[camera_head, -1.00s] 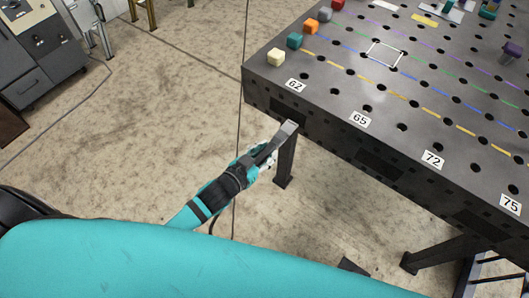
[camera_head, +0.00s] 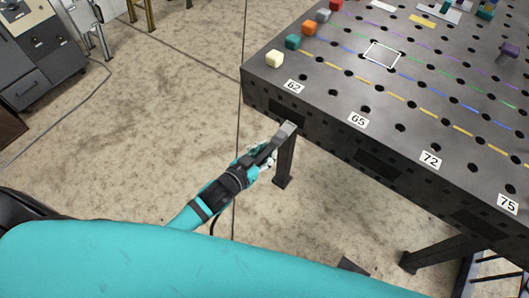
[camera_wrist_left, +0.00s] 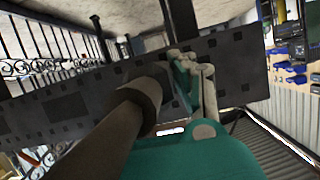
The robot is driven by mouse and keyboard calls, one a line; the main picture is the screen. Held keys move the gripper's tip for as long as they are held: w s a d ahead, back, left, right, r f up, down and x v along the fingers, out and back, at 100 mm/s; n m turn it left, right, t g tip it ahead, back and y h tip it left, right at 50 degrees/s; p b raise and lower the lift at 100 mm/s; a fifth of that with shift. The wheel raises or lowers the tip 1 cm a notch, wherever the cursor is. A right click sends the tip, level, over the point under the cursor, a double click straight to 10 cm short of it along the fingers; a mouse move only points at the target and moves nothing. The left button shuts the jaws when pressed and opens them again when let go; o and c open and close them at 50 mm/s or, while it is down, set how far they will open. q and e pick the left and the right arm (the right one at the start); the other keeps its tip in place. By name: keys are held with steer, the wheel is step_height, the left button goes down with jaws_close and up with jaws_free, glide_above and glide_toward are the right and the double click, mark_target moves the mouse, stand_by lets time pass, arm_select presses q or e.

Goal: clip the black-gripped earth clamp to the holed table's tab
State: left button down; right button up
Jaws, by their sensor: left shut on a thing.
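The holed table (camera_head: 330,85) is a dark slab with rows of round holes, standing at the upper right. My left gripper (camera_head: 262,160), at the end of a teal and black arm, is below and in front of its left corner. It is shut on the earth clamp (camera_head: 270,151), a dark long piece pointing up and right. A light grey flat end (camera_head: 288,130) shows by the table's front side, over the leg's top; whether this is the clamp's jaw or the table's tab, I cannot tell. In the left wrist view, the gripper (camera_wrist_left: 192,85) is close to the table's dark side (camera_wrist_left: 60,100). My right gripper is out of view.
A table leg (camera_head: 284,162) stands just behind the clamp. A thin dark cable (camera_head: 212,222) hangs below my left gripper. A grey cabinet (camera_head: 40,60) stands far left, with open floor between.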

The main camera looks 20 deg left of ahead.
arm_select(q)
steer(key=shift+w+d+r, duration=0.1)
steer(key=shift+w+d, duration=0.1)
steer(key=shift+w, duration=0.4)
steer(key=shift+w+d+p, duration=0.2)
steer(key=shift+w+p, duration=0.3)
steer(key=shift+p, duration=0.2)
stand_by(1.8)
steer(key=c, duration=0.9)
jaws_free()
steer(key=o, duration=0.5)
steer(key=shift+o, duration=0.2)
steer(key=shift+s, duration=0.1)
